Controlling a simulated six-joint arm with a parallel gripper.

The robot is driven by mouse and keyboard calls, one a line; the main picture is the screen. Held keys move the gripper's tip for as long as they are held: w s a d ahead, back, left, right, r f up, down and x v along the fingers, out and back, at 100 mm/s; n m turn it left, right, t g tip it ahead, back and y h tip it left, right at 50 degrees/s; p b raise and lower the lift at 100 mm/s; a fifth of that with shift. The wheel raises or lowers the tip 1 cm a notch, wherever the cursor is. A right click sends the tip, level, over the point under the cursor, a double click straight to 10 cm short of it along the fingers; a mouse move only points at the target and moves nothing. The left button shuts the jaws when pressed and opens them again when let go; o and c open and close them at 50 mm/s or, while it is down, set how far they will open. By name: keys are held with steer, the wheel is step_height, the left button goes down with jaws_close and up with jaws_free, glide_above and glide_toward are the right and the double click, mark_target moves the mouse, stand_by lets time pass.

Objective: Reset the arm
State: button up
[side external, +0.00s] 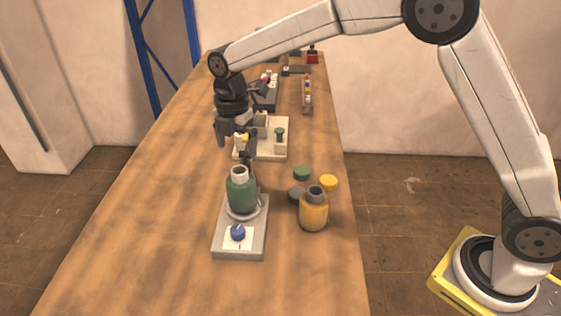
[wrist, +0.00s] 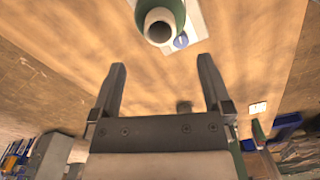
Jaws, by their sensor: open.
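My gripper (side external: 247,158) hangs over the wooden table just behind and above the green bottle, seen from the side. Its two fingers are spread with nothing between them, clear in the wrist view (wrist: 162,72). The green bottle (side external: 241,194) stands upright on a grey device (side external: 226,245) with a blue knob (side external: 238,232). In the wrist view the green bottle (wrist: 176,12) lies beyond the fingertips, its pale open mouth facing the camera. Whether a finger touches the bottle is hard to tell from the side.
A pale block (side external: 270,152) with a green part and other equipment stand farther back. The table's left side is clear.

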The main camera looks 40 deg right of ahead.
steer(key=shift+d, duration=0.1)
steer(key=s+d+f+m+t, duration=0.1)
steer(key=s+d+f+m, duration=0.2)
steer(key=s+d+m, duration=0.4)
steer(key=s+d+f+m+t, duration=0.1)
steer(key=s+d+f+m, duration=0.2)
steer(key=s+d+m, duration=0.4)
steer(key=s+m, duration=0.8)
steer(key=shift+s+d+m+t, duration=0.2)
steer(key=shift+d+m+t, duration=0.1)
steer(key=shift+d, duration=0.05)
